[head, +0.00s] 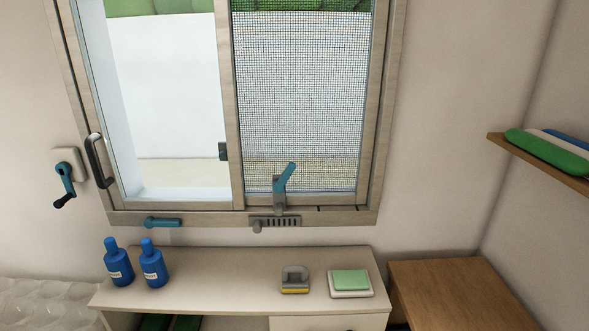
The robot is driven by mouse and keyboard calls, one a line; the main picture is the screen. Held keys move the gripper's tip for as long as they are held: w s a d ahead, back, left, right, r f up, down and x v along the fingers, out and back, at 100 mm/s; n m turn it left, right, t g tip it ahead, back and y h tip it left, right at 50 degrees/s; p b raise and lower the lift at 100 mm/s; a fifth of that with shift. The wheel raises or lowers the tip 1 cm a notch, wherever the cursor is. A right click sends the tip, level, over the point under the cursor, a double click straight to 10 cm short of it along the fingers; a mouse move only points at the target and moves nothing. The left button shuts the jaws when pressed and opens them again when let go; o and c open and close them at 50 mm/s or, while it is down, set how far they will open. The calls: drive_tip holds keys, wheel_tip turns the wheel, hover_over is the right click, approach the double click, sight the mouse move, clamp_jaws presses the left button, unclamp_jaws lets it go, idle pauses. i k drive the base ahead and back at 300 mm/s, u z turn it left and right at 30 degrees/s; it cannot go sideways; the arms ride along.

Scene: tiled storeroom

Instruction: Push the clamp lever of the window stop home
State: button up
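The window (235,120) fills the upper middle of the head view. A teal lever (286,176) stands on a small grey bracket (279,197) at the bottom rail of its right, mesh-covered half. The lever points up and tilts to the right. It looks like the clamp lever of the window stop, though no label shows this. A second teal handle (163,222) lies level on the frame's lower edge, further left. My gripper is not in view, so nothing is seen touching the lever.
A grey slotted piece with a knob (275,223) sits below the lever. A teal crank (66,180) is on the left wall. Two blue bottles (151,268), a grey-and-yellow item (295,282) and a green block on a white dish (350,284) stand on the cabinet below.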

sight(278, 187)
drive_tip(key=i, duration=0.95)
drive_tip(key=u, duration=0.05)
